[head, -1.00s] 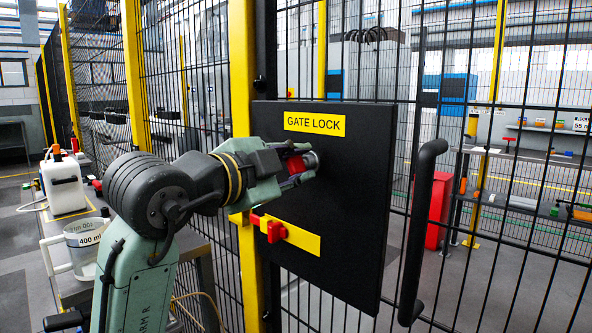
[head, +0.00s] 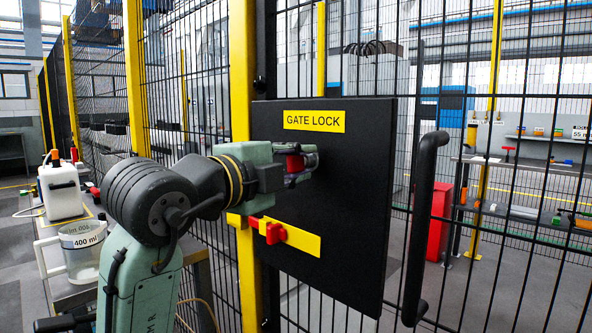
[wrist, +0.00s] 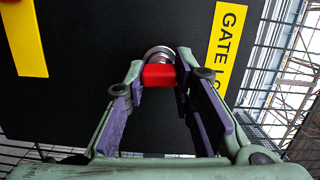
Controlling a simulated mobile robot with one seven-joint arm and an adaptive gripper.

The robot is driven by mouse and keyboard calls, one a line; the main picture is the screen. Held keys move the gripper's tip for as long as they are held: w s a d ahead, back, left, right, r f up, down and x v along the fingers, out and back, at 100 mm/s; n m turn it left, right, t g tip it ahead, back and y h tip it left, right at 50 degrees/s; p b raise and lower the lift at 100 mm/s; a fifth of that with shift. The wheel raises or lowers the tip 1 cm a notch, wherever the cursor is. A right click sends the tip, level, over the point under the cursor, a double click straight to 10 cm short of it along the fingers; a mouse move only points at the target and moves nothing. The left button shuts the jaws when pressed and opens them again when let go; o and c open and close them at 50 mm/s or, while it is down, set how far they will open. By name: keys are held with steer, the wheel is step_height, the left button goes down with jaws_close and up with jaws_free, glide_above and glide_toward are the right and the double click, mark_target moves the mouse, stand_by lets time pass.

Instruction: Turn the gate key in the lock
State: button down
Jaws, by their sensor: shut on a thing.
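The black lock panel (head: 345,215) with a yellow GATE LOCK label (head: 314,121) is mounted on the mesh gate. The red key (wrist: 158,76) sits at the round silver lock (wrist: 160,52) in the wrist view. My gripper (head: 306,163) is at the panel just below the label, its fingers shut on the red key. In the wrist view a fingertip lies on each side of the key. In the head view the fingers hide the lock, and only part of the red key (head: 294,163) shows.
A yellow bar with a red latch piece (head: 275,232) is on the panel below my gripper. A black handle (head: 425,215) stands out at the right. A jug (head: 84,248) and a white canister (head: 60,189) stand on the bench at left.

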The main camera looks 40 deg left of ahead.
steer(key=shift+f+m, duration=0.1)
steer(key=shift+m, duration=0.2)
steer(key=c, duration=1.3)
jaws_free()
steer(key=shift+s, duration=0.15)
steer(key=s, duration=1.1)
steer(key=shift+s+d, duration=0.4)
